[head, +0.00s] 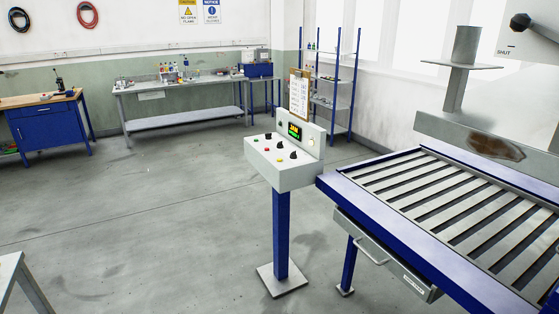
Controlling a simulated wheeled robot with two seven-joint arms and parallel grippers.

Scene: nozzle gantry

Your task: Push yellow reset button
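A white control console (288,177) stands on a blue post near the middle of the head view. Its sloped top carries several small buttons and black knobs. Neither of my grippers is in view.
A roller or slatted table (440,205) with a blue frame and a drawer (385,255) stands right of the console. A clipboard (299,95) rises behind the console. Workbenches (182,86) line the back wall. The floor left of the console is clear.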

